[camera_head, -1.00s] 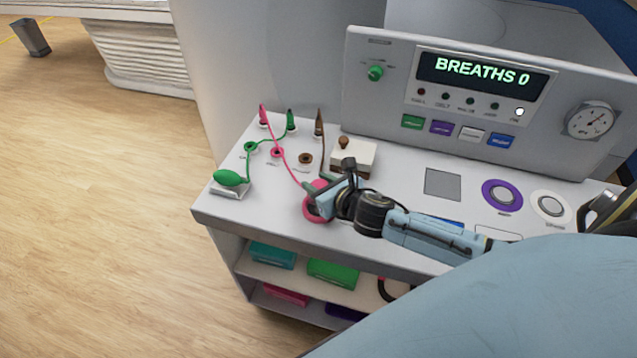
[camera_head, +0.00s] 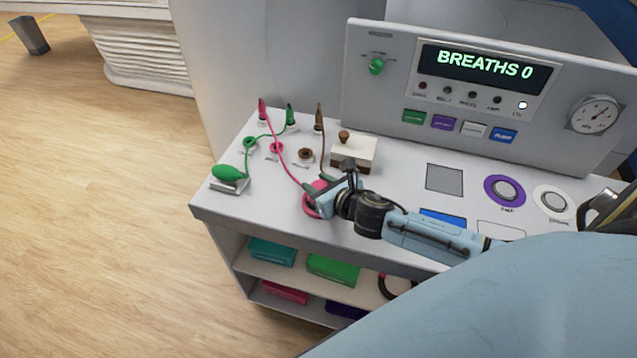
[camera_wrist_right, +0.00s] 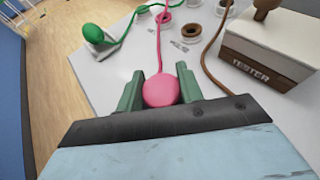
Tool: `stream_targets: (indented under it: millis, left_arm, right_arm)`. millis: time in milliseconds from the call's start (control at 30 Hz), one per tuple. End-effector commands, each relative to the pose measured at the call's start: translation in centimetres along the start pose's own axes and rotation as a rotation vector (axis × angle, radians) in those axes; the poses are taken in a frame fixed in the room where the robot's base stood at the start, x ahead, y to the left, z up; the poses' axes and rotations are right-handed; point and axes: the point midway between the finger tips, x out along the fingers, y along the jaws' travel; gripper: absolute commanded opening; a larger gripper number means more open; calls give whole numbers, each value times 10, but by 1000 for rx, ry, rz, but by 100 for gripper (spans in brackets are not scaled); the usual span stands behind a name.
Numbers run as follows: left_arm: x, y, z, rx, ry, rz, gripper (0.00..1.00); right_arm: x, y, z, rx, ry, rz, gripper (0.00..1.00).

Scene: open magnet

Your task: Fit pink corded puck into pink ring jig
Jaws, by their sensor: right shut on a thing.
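My right gripper (camera_head: 322,198) is shut on the pink puck (camera_wrist_right: 162,90), which sits between its two green fingers in the right wrist view. A pink cord (camera_wrist_right: 159,45) runs from the puck back to a pink peg (camera_head: 262,110) at the rear left. My left gripper is not in view.
A white and brown tester box (camera_head: 356,152) stands close behind the gripper. A green bulb (camera_head: 228,172) with a green cord, a small green ring (camera_head: 250,142) and a brown ring (camera_head: 306,155) are to the left. A control panel (camera_head: 385,125) rises behind. Purple (camera_head: 489,190) and white rings lie right.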

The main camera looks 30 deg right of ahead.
Motion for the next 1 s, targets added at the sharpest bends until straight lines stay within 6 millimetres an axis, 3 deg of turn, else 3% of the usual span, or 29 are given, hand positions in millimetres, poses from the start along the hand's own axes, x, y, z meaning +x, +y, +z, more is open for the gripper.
stream_targets:
  millis: [1000]
  left_arm:
    - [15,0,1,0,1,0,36]
  right_arm:
    - [8,0,-19,0,-1,1,10]
